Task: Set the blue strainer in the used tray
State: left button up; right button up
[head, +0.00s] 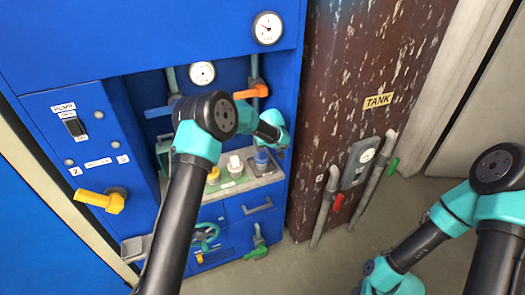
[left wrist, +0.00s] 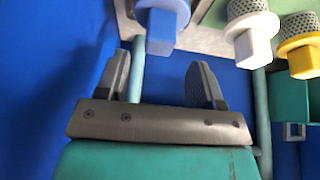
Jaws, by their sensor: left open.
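The blue strainer (head: 262,160) stands at the right end of a shelf in the blue cabinet; in the left wrist view it is a pale blue piece (left wrist: 163,22) at the top. My left gripper (left wrist: 160,82) is open and empty, with the blue strainer beyond its fingertips, apart from them. In the head view its fingers are hard to make out beside the strainer. A white strainer (head: 235,164) and a yellow strainer (head: 213,175) stand on a green tray (head: 230,182) to the left. I cannot tell which tray is the used one. My right gripper is out of view.
The grey shelf (head: 262,181) sits in a recess under pipes and an orange valve handle (head: 252,91). A green box (left wrist: 292,100) shows at right in the left wrist view. A rusty brown tank (head: 335,100) stands right of the cabinet.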

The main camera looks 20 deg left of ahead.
pick_arm(q)
jog(key=v, duration=0.6)
dwell(0.5)
jog(key=s+f+m+g+h, duration=0.3)
jog(key=s+f+m+h, duration=0.15)
jog(key=s+f, duration=1.25)
jog(key=s+a+f+h, duration=0.1)
jog(key=s+f, duration=0.2)
jog(key=s, duration=1)
jog(key=s+f+m+h, duration=0.1)
jog(key=s+f, duration=0.2)
jog(key=s, duration=1)
jog(key=shift+a+f, duration=0.2)
jog(key=shift+a, duration=0.2)
jog(key=shift+m, duration=0.25)
